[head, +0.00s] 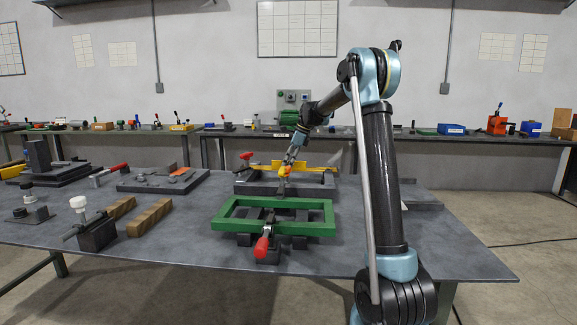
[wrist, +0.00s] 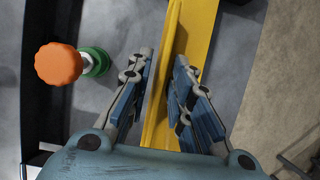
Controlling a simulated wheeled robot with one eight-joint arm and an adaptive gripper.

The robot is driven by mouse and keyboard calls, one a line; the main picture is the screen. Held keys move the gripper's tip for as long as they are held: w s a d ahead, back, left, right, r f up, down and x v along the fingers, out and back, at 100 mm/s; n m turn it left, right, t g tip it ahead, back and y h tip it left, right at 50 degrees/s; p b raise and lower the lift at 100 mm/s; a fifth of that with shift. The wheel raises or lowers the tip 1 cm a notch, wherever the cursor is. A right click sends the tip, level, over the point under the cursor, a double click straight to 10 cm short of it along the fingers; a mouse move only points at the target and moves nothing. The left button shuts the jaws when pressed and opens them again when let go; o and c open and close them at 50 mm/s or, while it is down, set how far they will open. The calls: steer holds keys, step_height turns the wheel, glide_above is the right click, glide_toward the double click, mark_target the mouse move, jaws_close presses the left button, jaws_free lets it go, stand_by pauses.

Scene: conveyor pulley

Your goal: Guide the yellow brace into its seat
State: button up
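The yellow brace (head: 318,168) is a long bar that lies across the dark fixture (head: 262,188) behind the green frame. In the wrist view the brace (wrist: 187,45) runs lengthwise between my two fingers. My gripper (head: 287,166) is over the brace, seen small and from behind in the head view. In the wrist view its fingers (wrist: 166,70) are apart, one on each side of the brace's line; the right finger overlaps part of it. No firm contact shows. The seat under the brace is hidden.
An orange knob (wrist: 58,64) on a green base stands left of the fingers. The green frame (head: 318,228) with a red-handled clamp (head: 262,245) is nearer on the table. Wooden blocks (head: 150,217) lie to the left.

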steer(key=shift+v, duration=1.4)
steer(key=shift+o, duration=0.2)
steer(key=o, duration=0.5)
